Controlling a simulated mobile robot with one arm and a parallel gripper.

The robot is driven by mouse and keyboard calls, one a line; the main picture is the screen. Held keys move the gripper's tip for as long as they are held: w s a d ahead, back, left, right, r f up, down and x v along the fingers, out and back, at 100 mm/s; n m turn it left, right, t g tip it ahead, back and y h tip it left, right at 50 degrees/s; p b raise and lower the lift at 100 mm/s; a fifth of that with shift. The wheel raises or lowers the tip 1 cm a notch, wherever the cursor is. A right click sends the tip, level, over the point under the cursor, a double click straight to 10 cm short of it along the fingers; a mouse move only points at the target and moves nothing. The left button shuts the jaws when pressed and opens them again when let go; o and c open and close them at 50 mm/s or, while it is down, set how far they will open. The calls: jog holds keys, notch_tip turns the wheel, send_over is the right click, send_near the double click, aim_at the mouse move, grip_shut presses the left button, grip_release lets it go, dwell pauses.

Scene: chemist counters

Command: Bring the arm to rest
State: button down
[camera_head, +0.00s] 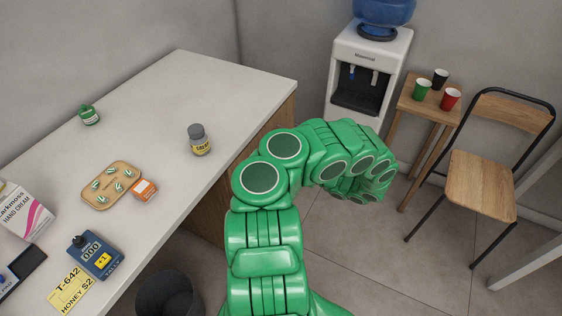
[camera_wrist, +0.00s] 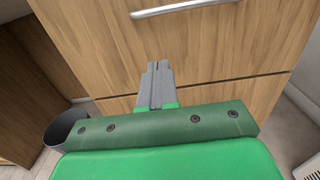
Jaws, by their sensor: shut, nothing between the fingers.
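My green arm rises from the bottom of the head view and bends to the right beside the counter. Its end points away, so the fingers are hidden there. In the wrist view my gripper (camera_wrist: 159,68) shows with its two grey fingers together and nothing between them. The fingers are in front of a wooden cabinet front (camera_wrist: 210,60) with a metal bar handle (camera_wrist: 185,8). I cannot tell how far apart the fingers and the cabinet are.
A bin (camera_head: 168,296) stands below. Right are a water dispenser (camera_head: 366,60), a stool with cups (camera_head: 418,105) and a chair (camera_head: 482,185).

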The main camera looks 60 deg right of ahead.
jog(key=shift+s, duration=1.6)
